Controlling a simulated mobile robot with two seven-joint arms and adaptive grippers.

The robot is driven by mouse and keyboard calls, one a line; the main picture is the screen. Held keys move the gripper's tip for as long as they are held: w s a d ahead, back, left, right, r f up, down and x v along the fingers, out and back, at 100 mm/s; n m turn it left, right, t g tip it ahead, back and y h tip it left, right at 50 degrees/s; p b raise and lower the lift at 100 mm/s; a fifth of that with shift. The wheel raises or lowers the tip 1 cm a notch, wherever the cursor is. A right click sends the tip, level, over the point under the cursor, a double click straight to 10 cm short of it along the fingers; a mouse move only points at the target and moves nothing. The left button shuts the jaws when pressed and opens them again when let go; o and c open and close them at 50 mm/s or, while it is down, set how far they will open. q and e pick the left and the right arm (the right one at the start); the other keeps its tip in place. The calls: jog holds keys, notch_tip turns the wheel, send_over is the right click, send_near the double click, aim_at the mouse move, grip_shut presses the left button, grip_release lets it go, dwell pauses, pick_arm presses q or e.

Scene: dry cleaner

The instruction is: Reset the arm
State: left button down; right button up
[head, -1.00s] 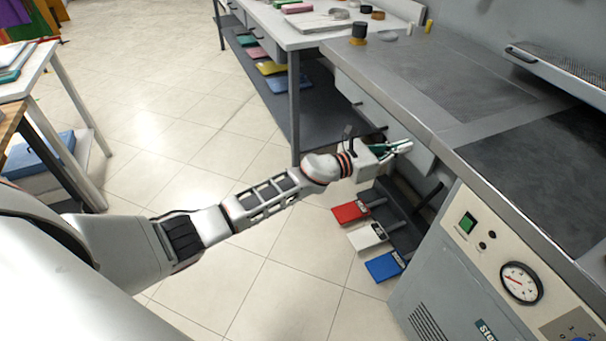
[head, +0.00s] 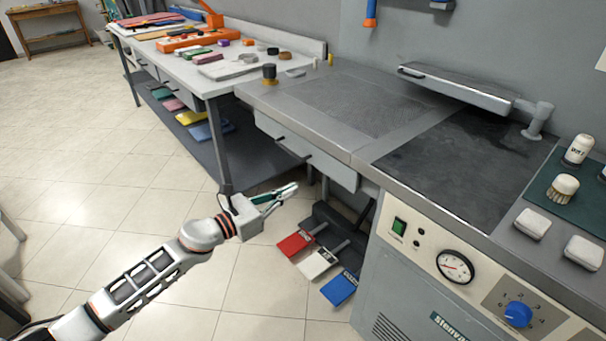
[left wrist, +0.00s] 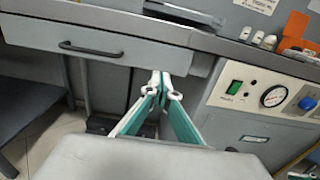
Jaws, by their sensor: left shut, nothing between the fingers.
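My left arm comes in from the lower left in the head view. Its gripper (head: 284,194) is shut and empty, in front of the workbench and below the drawer front (head: 304,150). In the left wrist view the green-sided fingers (left wrist: 160,88) meet at their tips, with nothing between them. The drawer (left wrist: 92,44) with its dark handle shows behind and to the left of the fingers there. The fingers look apart from the drawer, though the exact gap is hard to tell. My right gripper is not in view.
A grey steam machine (head: 400,290) with a gauge and blue knob stands to the right. Red, white and blue pedals (head: 317,262) sit on the floor below the gripper. A white table (head: 178,66) with cloths stands behind. The tiled floor to the left is open.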

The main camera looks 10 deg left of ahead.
pick_arm(q)
jog(key=s+a+f+m+g+y+p, duration=0.1)
jog(key=s+a+f+m+y+p, duration=0.1)
jog(key=s+f+m, duration=0.4)
jog(key=s+a+f+m+g+y+p, duration=0.1)
jog(key=s+f+m+y, duration=0.3)
jog(key=s+m, duration=1.1)
jog(key=s+a+f+m+g+y+p, duration=0.1)
jog(key=s+a+f+m+y+p, duration=0.1)
jog(key=s+f+m, duration=0.7)
jog(key=s+m+y+p, duration=0.1)
jog(key=s+m, duration=0.1)
jog(key=s, duration=0.3)
jog(key=shift+s+a+f, duration=0.3)
jog(key=shift+a, duration=0.1)
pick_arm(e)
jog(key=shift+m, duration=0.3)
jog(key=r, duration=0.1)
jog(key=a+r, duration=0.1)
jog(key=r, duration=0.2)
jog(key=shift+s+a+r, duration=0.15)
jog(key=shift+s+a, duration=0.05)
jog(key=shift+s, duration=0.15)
